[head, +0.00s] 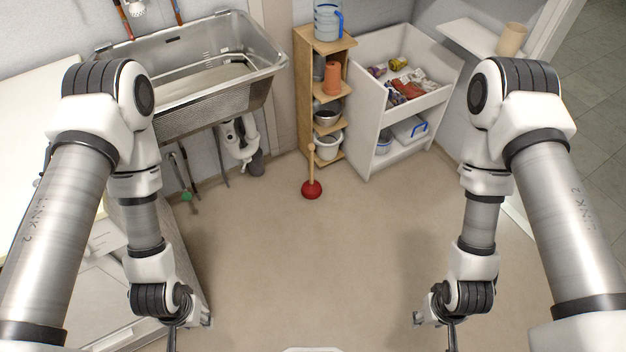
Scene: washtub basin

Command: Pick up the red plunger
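The red plunger (312,189) stands upright on the floor in the head view, a little above the picture's middle. It has a red cup at the bottom and a light wooden handle (311,160) pointing up. My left gripper (204,320) is low at the left, and my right gripper (418,318) is low at the right. Both are well apart from the plunger, on the near side of it. The fingers are small and partly hidden by the wrists, so I cannot tell whether they are open or shut.
A metal basin (262,62) is at the back left with pipes below. A narrow wooden shelf (300,60) stands just behind the plunger. A white cabinet (362,150) with an open top bin is right of it. A white counter (30,100) is at left. The middle floor is clear.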

